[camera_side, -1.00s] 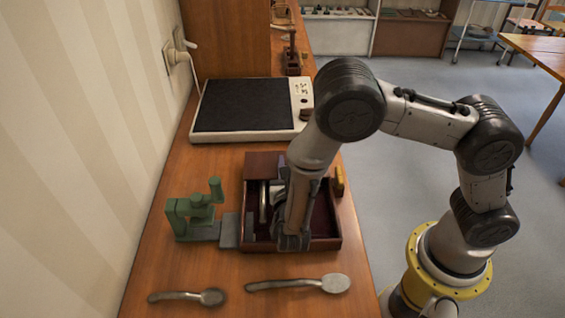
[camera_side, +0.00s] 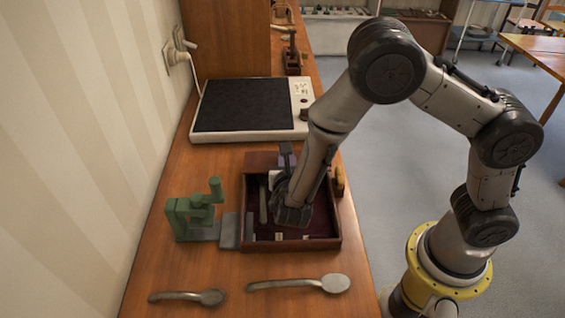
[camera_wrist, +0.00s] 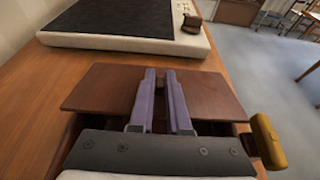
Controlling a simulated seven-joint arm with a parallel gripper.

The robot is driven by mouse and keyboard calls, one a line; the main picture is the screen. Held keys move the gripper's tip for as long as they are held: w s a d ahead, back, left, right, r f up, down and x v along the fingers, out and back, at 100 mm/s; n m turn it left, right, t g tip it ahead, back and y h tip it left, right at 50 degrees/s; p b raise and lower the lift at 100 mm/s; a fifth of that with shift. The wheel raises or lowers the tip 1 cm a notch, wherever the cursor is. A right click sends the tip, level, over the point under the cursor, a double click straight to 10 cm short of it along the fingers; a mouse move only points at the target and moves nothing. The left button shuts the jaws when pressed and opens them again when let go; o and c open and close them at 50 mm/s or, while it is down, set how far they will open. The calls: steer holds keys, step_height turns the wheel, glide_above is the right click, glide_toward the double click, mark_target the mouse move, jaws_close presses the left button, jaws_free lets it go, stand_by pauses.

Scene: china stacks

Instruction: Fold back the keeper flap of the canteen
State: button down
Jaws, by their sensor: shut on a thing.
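The canteen (camera_side: 333,243) is an open dark wooden box with a deep red lining, near the middle of the counter. The keeper flap (camera_side: 259,159) is a brown board at its back edge; in the wrist view it shows as a broad panel (camera_wrist: 103,88) on both sides of my fingers. My gripper (camera_wrist: 163,75) is tilted towards the back, its two purple-grey fingers close together over the flap with a narrow brown strip between them. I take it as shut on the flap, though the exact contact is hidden. A pale utensil (camera_side: 263,205) lies inside the box.
A green clamp-like fixture (camera_side: 195,213) stands left of the box. Two spoons (camera_side: 188,297) (camera_side: 300,284) lie in front. A scale-like device with a black top (camera_side: 245,105) stands behind. A yellowish wooden knob (camera_wrist: 268,140) sits at the box's right side.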

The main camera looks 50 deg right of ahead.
steer(key=shift+w+d+r+g+y, duration=0.15)
steer(key=shift+r+g+y, duration=0.15)
steer(key=shift+g+y, duration=0.1)
steer(key=shift+w+d+r+g+y, duration=0.1)
steer(key=shift+d+r+g+y, duration=0.05)
steer(key=shift+r+g+y, duration=0.2)
steer(key=shift+w+d+r+g+y, duration=0.2)
steer(key=shift+r+g+y, duration=0.05)
steer(key=shift+g+y, duration=0.1)
steer(key=shift+w+d+r+g+y, duration=0.15)
steer(key=shift+g+y, duration=0.25)
steer(key=shift+w+d+r+g+y, duration=0.4)
steer(key=shift+w+g+y, duration=0.05)
steer(key=shift+g+y, duration=0.35)
